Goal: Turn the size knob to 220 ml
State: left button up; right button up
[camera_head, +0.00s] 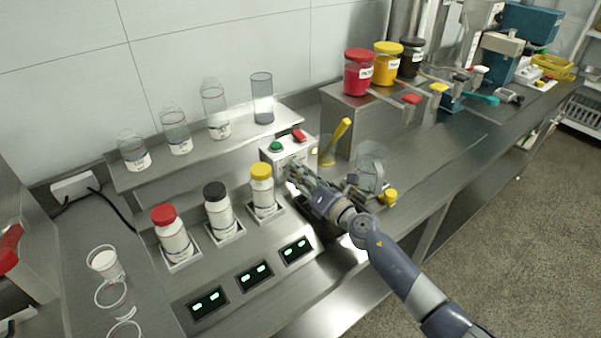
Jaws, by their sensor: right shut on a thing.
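My right gripper (292,172) reaches in from the lower right to the front face of a small pale control box (270,157). The box has a green button (276,146) and a red button (299,135) on top. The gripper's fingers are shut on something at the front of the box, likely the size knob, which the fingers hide. I cannot read the knob's setting or any scale marks from here. My left gripper is not in view.
Bottles with red (163,214), black (215,191) and yellow (261,171) caps stand left of the box. Empty glass bottles line the shelf (200,149) behind. A glass vessel (370,172) and yellow-handled tool (341,131) are close right of the gripper.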

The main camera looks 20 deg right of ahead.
jog(key=m+p, duration=0.1)
jog(key=m, duration=0.2)
jog(key=shift+m, duration=0.3)
dwell(0.3)
jog(key=o, duration=1.1)
